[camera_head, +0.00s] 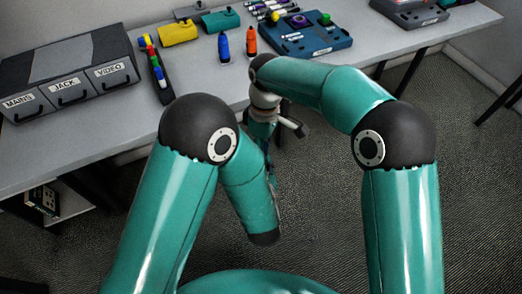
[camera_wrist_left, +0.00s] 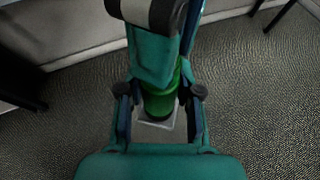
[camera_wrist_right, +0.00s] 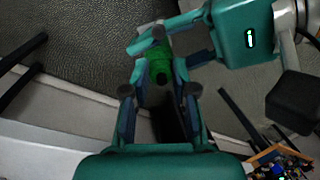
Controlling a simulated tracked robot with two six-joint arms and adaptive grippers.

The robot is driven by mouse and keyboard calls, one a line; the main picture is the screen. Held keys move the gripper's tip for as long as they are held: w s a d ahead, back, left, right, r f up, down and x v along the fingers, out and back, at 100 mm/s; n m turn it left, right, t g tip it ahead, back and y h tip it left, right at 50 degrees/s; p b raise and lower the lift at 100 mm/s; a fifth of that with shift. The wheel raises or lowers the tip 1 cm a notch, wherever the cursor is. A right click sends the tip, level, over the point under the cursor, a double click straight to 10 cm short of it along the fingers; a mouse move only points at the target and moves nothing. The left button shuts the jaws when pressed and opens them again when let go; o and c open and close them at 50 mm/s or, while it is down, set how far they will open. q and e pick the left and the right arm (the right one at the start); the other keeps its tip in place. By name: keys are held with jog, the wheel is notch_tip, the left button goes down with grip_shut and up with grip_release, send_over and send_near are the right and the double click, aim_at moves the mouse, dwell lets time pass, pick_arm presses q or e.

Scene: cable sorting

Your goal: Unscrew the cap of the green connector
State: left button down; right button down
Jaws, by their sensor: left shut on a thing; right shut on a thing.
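The green connector (camera_wrist_left: 158,104) is between the fingers of my left gripper (camera_wrist_left: 160,96) in the left wrist view, held in the air over the floor. A pale, square, see-through piece (camera_wrist_left: 157,130) is at its lower end. In the right wrist view the green, ribbed connector (camera_wrist_right: 158,66) is at the tips of my right gripper (camera_wrist_right: 158,90), which is shut on it. Which part is the cap is hard to tell. In the head view my arms mostly hide the connector and both fingertips.
The grey table (camera_head: 110,138) runs behind my arms. It holds a three-drawer box (camera_head: 75,70), a marker holder (camera_head: 158,75), blue (camera_head: 224,47) and orange (camera_head: 251,42) bottles, a yellow case (camera_head: 178,33) and a blue tray (camera_head: 325,44). Carpeted floor lies below the grippers.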

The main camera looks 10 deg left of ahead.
jog(key=n, duration=0.7)
jog(key=shift+w+a+f+g+h, duration=0.15)
jog(key=shift+a+f+g+h, duration=0.15)
jog(key=shift+h, duration=0.1)
jog(key=n, duration=0.4)
jog(key=shift+w+a+n+h, duration=0.1)
jog(key=shift+w+n+h, duration=0.1)
jog(key=shift+n+h, duration=0.15)
jog(key=n, duration=0.5)
jog(key=shift+a, duration=0.2)
jog(key=n, duration=0.4)
jog(key=shift+n+t+h, duration=0.25)
jog(key=shift+t+h, duration=0.1)
jog(key=shift+t, duration=0.05)
jog(key=shift+r, duration=0.2)
jog(key=shift+w+d+r, duration=0.1)
jog(key=shift+w+r, duration=0.1)
jog(key=shift+r, duration=0.9)
